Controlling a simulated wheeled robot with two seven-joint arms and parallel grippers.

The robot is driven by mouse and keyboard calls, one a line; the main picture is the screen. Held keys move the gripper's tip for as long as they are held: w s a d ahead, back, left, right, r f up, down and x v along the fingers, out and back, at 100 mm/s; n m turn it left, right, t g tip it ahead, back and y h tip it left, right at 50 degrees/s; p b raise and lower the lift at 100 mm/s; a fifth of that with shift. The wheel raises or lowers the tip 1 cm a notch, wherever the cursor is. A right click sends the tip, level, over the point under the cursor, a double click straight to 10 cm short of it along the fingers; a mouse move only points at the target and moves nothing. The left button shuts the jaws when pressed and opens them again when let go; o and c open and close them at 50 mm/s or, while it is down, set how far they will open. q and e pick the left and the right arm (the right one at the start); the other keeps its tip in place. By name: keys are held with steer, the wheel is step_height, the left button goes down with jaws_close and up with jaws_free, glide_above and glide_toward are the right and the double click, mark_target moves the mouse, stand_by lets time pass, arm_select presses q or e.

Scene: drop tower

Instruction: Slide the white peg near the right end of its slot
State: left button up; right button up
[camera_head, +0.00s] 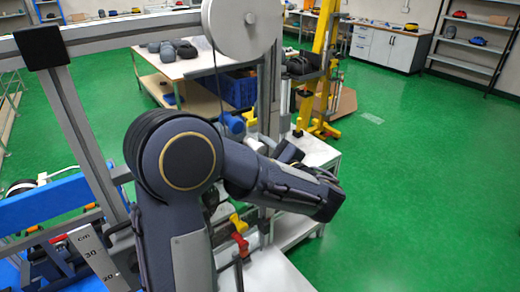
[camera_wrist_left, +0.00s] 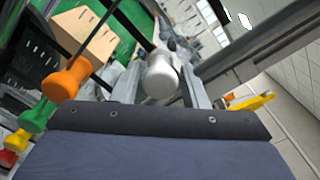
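The white peg (camera_wrist_left: 161,76) is a smooth pale cylinder in the left wrist view. It sits between the two fingers of my left gripper (camera_wrist_left: 160,82), which flank it closely and appear shut on it. In the head view my left arm bends over to the right, and my left gripper (camera_head: 262,147) is partly hidden behind its forearm, next to the upright tower. The slot itself and its right end cannot be made out in either view. My right gripper is not in view.
A blue hanging weight (camera_head: 231,123) is just left of the gripper. Yellow (camera_head: 238,222) and red (camera_head: 240,244) parts stand below the forearm. Orange (camera_wrist_left: 66,80) and green (camera_wrist_left: 36,116) knobs are left of the gripper. Green floor is clear at right.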

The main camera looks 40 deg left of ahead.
arm_select(q)
jaws_close()
steer(key=shift+s+a+f, duration=0.1)
steer(key=shift+s+f, duration=0.05)
steer(key=shift+s, duration=0.2)
steer(key=shift+s+a, duration=0.1)
steer(key=shift+s, duration=0.2)
steer(key=shift+c, duration=0.3)
jaws_free()
steer(key=o, duration=0.4)
steer(key=b+v, duration=0.2)
steer(key=v, duration=0.6)
